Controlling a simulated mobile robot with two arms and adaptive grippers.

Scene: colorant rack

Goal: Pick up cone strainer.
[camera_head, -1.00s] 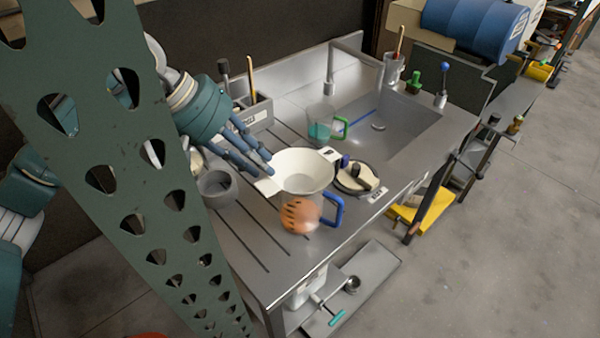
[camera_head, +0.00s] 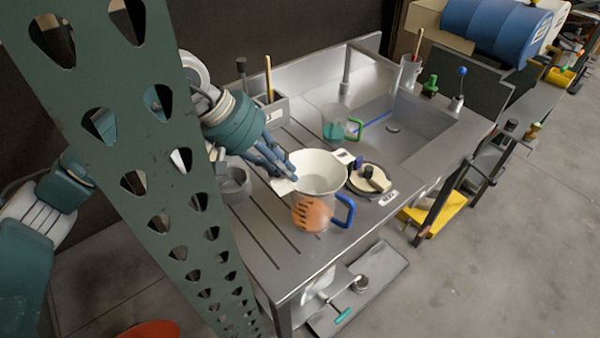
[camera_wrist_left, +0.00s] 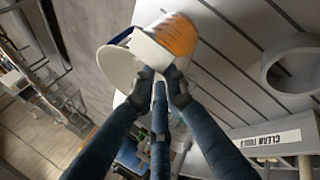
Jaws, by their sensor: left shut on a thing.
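The white cone strainer (camera_head: 319,172) is in the middle of the head view, with its wide mouth up. My left gripper (camera_head: 286,176) is shut on the tab at its left rim. In the left wrist view the gripper (camera_wrist_left: 160,78) meets the pale tab, with the strainer (camera_wrist_left: 118,68) beyond it. A clear jug (camera_head: 311,212) with orange contents and a blue handle stands just below the strainer in the picture. I cannot tell whether the two touch. Part of the jug's orange side shows in the left wrist view (camera_wrist_left: 178,34). My right gripper is not in view.
A round grey container (camera_head: 233,184) stands left of the strainer. A round lidded item (camera_head: 370,178) lies close on the right. A clear beaker with a green handle (camera_head: 336,124) stands behind, near the sink (camera_head: 420,130). The grooved counter's front left is clear.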

